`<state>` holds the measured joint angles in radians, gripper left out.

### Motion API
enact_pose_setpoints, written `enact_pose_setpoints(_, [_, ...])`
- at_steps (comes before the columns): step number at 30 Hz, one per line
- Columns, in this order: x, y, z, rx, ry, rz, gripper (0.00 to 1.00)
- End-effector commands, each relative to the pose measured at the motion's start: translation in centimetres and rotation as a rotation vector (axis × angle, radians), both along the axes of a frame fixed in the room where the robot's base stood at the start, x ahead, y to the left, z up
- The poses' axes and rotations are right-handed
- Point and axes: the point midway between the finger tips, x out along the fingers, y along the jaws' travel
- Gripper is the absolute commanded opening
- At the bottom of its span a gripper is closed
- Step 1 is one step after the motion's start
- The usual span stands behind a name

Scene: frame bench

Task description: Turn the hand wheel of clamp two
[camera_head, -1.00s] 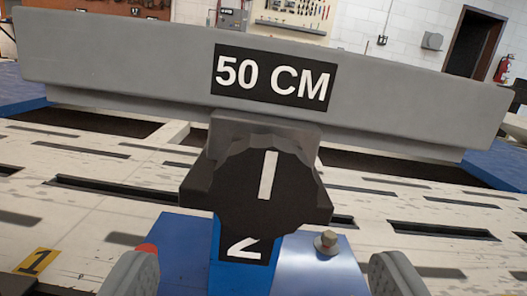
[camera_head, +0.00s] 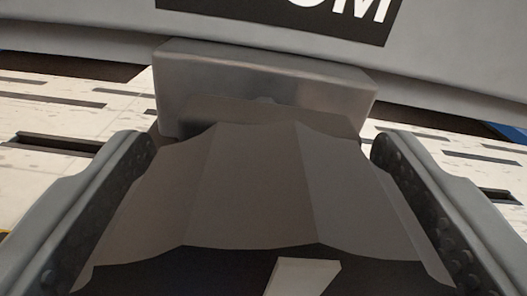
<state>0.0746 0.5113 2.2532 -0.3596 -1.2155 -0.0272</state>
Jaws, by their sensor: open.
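The dark hand wheel (camera_head: 255,190) of the clamp fills the lower middle of the view, with scalloped edges. Part of its white mark (camera_head: 302,277) shows at the bottom edge. Behind it is the grey clamp block (camera_head: 265,90), against the grey bar (camera_head: 460,70) with a partly cut-off black label. My gripper (camera_head: 262,165) is open, with one finger on each side of the wheel. The pads face the wheel's sides; I cannot tell whether they touch it. The clamp's number plate is out of view.
The pale slotted bench top (camera_head: 55,110) shows on both sides beyond the fingers. The grey bar crosses the whole top of the view. A bit of blue (camera_head: 510,132) shows at the right edge.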

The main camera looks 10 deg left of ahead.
Motion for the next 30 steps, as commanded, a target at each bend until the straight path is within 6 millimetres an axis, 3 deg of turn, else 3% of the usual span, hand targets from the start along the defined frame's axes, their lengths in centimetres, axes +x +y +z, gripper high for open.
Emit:
enact_pose_setpoints(3, [0.01,-0.01,0.01,0.000,0.000,0.000,0.74])
enact_pose_setpoints(10, [0.02,0.01,0.00,0.000,0.000,0.000,0.31])
enact_pose_setpoints(30, [0.01,0.04,0.02,0.133,0.036,0.000,0.31])
